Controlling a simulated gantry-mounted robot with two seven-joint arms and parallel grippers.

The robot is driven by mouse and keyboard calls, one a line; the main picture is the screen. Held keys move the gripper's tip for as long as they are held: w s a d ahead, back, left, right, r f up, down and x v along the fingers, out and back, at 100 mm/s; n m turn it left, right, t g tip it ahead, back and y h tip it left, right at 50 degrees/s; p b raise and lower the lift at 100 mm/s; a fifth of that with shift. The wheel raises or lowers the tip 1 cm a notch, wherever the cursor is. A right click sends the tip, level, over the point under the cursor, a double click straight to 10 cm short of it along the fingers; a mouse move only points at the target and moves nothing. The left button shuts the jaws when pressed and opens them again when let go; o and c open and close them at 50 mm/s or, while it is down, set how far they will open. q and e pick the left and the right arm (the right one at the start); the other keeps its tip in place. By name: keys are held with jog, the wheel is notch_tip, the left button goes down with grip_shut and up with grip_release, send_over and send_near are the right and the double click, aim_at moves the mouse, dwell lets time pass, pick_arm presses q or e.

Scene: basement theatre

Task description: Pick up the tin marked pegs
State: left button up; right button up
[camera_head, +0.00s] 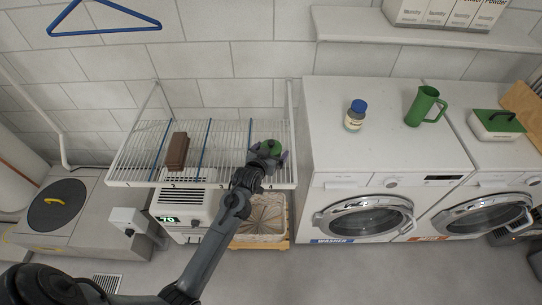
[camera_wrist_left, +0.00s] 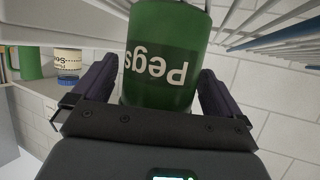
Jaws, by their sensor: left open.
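The green tin (camera_head: 271,146) marked "Pegs" stands on the right part of the white wire rack (camera_head: 137,181). In the left wrist view the tin (camera_wrist_left: 168,30) fills the upper middle, its label upside down in the picture. My left gripper (camera_head: 266,154) is at the tin, its near side partly hidden by the gripper. In the left wrist view the open fingers (camera_wrist_left: 155,78) stand on either side of the tin's lower part in the picture. I cannot tell whether either finger touches it. My right gripper is not in view.
A brown object (camera_head: 177,150) lies on the rack's left part, between blue dividers. To the right, a blue-capped jar (camera_head: 354,117) and a green jug (camera_head: 422,106) stand on the washer (camera_head: 325,100). A blue hanger (camera_head: 104,27) hangs above. A wicker basket (camera_head: 262,218) is below the rack.

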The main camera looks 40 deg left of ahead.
pick_arm(q)
jog(key=c, duration=1.2)
jog(key=shift+c, duration=0.5)
jog(key=shift+r, duration=0.15)
